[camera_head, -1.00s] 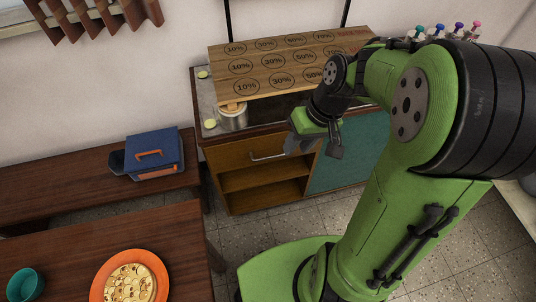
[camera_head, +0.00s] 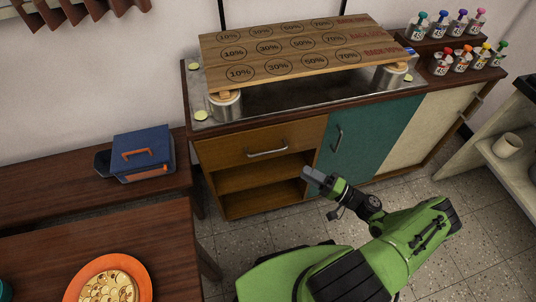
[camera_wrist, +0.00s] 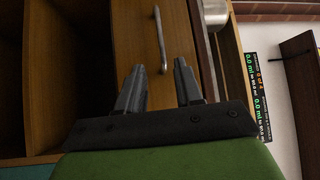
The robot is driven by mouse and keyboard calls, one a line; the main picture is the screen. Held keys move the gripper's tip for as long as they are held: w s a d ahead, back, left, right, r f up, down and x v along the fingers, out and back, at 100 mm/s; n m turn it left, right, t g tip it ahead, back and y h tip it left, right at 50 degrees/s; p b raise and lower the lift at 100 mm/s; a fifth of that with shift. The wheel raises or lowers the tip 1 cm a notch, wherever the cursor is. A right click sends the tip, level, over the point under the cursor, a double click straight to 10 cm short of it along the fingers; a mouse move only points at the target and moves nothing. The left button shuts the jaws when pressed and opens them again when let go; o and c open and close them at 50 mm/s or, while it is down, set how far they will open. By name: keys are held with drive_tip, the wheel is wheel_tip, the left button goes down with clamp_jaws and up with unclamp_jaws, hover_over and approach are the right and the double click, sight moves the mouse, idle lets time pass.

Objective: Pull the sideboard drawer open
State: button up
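The sideboard (camera_head: 205,179) stands against the wall. Its wooden drawer (camera_head: 229,147) sits at the upper left, above open shelves, and looks shut. A metal bar handle (camera_head: 267,153) runs across the drawer front; it also shows in the wrist view (camera_wrist: 160,40), upright there. My gripper (camera_head: 309,180) is in front of the sideboard, to the lower right of the handle. In the wrist view its two fingers (camera_wrist: 160,78) are spread apart, with nothing between them. The handle lies ahead of the fingertips, in line with the gap between them, and looks apart from them.
A marked wooden board (camera_head: 290,50) rests on steel tumblers (camera_head: 225,106) on the sideboard top. A teal door (camera_head: 365,140) with its own handle is right of the drawer. A table with an orange plate (camera_head: 75,290) is at lower left. Speckled floor lies before the sideboard.

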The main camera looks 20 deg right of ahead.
sight(268, 153)
drive_tip(key=b+x, duration=0.1)
drive_tip(key=x, duration=1.4)
drive_tip(key=shift+a+r, duration=0.1)
drive_tip(key=shift+a, duration=0.1)
drive_tip(key=shift+c, duration=0.3)
clamp_jaws()
